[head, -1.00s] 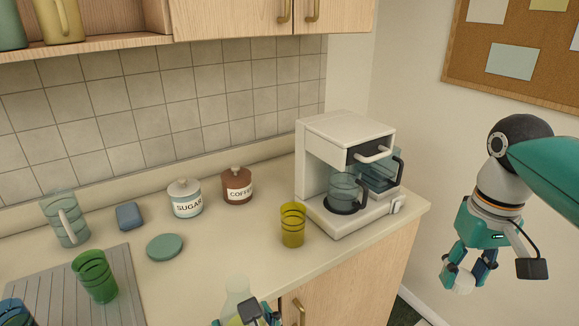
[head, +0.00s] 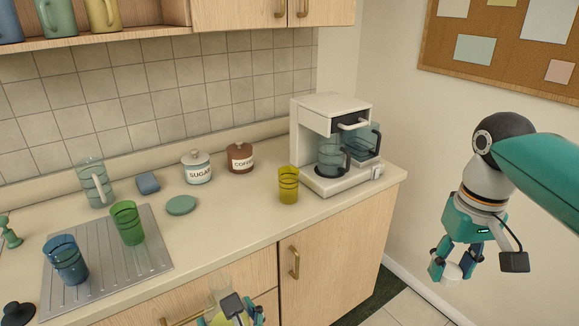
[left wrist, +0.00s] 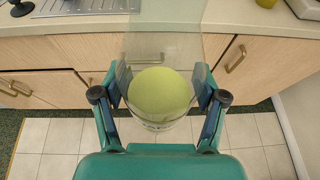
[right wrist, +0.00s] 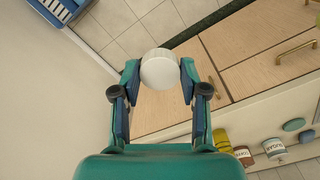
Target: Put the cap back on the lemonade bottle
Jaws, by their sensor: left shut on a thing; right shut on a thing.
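The lemonade bottle (left wrist: 165,42) is clear, with yellow-green liquid inside. My left gripper (left wrist: 160,100) is shut on it in front of the cabinets. In the head view, the bottle (head: 219,296) and left gripper (head: 236,315) show only partly at the bottom edge. The cap (right wrist: 160,69) is a white disc between the fingertips of my right gripper (right wrist: 160,80), which is shut on it. In the head view, the right gripper (head: 458,262) hangs at the right with the cap (head: 452,271) below it, well apart from the bottle. The bottle's mouth cannot be made out.
The counter (head: 235,215) carries a coffee maker (head: 330,115), a yellow glass (head: 288,185), sugar (head: 197,170) and coffee (head: 240,159) jars, and a green disc (head: 181,205). Green (head: 127,224) and blue (head: 65,262) glasses stand on the drainboard (head: 150,258). Floor room is free at right.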

